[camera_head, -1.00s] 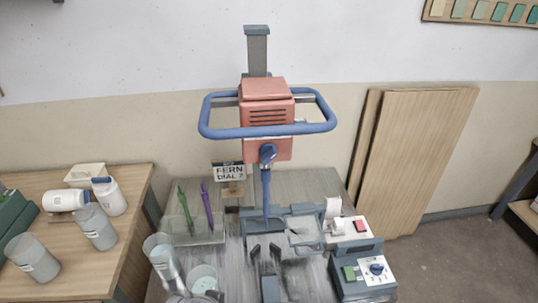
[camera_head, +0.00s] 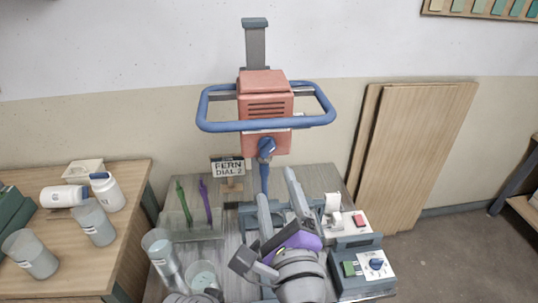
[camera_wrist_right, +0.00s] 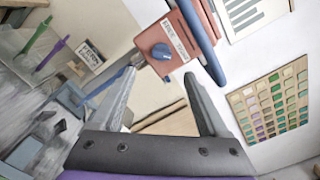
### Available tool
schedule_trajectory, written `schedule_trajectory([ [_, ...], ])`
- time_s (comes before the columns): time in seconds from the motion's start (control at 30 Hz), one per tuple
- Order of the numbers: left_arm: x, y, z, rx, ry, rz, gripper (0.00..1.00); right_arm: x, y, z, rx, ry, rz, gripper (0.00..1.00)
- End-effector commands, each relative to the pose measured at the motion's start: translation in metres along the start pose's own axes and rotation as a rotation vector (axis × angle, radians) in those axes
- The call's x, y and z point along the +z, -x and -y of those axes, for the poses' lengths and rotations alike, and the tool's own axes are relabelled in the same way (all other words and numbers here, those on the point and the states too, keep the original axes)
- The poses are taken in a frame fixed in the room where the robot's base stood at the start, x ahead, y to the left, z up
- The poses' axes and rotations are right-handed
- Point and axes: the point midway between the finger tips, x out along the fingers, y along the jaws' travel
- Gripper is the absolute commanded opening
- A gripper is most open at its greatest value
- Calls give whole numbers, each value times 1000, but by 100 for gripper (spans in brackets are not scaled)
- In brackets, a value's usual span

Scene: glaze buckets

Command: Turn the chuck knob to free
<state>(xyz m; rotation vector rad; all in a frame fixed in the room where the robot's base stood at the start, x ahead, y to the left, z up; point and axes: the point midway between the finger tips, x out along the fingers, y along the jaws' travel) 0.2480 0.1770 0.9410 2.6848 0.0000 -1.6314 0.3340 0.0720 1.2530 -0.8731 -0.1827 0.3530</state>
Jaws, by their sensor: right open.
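The blue chuck knob (camera_head: 266,146) sits on the front of the red mixer head (camera_head: 265,108), above the blue shaft. In the wrist view the knob appears just beyond the gap between the fingertips (camera_wrist_right: 160,73), apart from both fingers. My left gripper is not in view.
A blue guard bar (camera_head: 265,125) loops around the mixer head.

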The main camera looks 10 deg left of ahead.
Motion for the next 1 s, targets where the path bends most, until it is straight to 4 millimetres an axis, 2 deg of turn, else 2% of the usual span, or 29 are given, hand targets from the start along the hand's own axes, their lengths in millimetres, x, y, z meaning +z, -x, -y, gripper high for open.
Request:
schedule_trajectory([
  [0.1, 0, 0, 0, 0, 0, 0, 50, 2, 1, 1, -12, -94, -31, 78],
  [0.23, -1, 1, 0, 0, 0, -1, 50, 2, -8, 3, -17, -107, -40, 78],
  [0.7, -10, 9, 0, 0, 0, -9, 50, -2, -86, 4, -17, -102, -38, 78],
  [0.83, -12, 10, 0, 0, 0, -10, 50, -2, -99, 4, -15, -102, -37, 78],
  [1.0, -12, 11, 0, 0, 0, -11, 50, -3, -106, 4, -15, -101, -37, 78],
])
